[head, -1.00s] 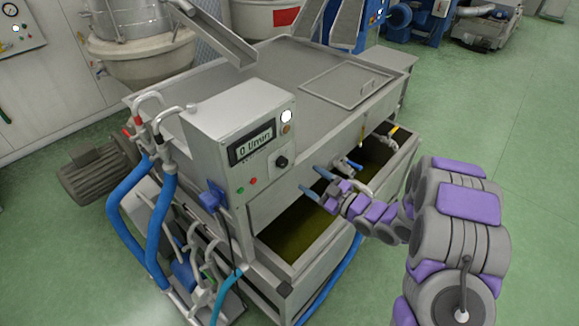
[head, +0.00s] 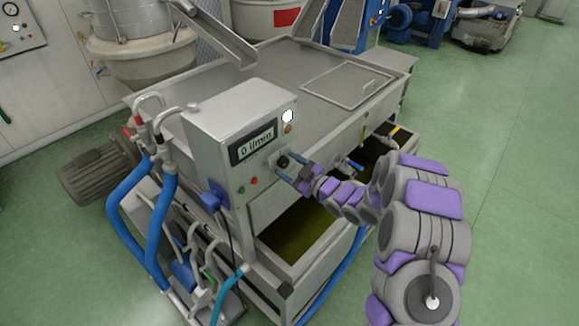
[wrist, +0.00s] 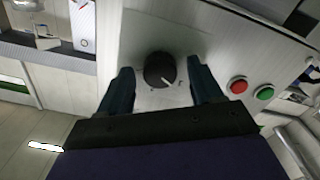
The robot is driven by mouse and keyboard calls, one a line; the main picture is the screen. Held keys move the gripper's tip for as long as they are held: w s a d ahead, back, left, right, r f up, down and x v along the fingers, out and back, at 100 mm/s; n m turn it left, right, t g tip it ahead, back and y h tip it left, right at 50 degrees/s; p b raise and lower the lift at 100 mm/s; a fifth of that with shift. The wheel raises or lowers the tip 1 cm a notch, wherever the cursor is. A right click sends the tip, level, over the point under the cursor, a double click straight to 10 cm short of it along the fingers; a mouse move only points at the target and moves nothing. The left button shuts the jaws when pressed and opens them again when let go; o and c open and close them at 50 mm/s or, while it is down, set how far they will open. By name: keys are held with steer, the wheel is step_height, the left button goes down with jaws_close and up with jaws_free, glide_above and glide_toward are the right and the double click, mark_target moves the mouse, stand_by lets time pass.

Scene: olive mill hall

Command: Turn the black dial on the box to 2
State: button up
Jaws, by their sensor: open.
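The grey control box (head: 215,135) stands on the front corner of the steel tank. Its display reads "0 l/min". The black dial (head: 282,161) is on the box's front face, right of and below the display. In the wrist view the dial (wrist: 160,70) is round with a pale pointer line towards its lower right in the picture. The scale marks around it are too small to read. My gripper (head: 288,172) is open in front of the dial. In the wrist view my gripper (wrist: 160,80) has one finger on each side of the dial, with gaps between.
A red button (wrist: 239,85) and a green button (wrist: 264,92) sit beside the dial on the panel. An open trough (head: 300,225) of dark green liquid lies below my arm. Blue hoses (head: 133,205) hang left of the box. Green floor is free at right.

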steer(key=shift+c, duration=0.2)
steer(key=c, duration=1)
steer(key=shift+r+m+p, duration=0.1)
steer(key=shift+m+p, duration=0.2)
steer(key=shift+p, duration=0.2)
steer(key=shift+m+p, duration=0.5)
steer(key=shift+p, duration=0.2)
steer(key=m+p, duration=0.3)
steer(key=p, duration=0.1)
steer(key=shift+r+m, duration=0.1)
steer(key=shift+m, duration=0.2)
steer(key=m+p, duration=0.2)
steer(key=m, duration=0.1)
steer(key=shift+p, duration=0.4)
steer(key=shift+m+p, duration=1)
steer(key=shift+m, duration=0.7)
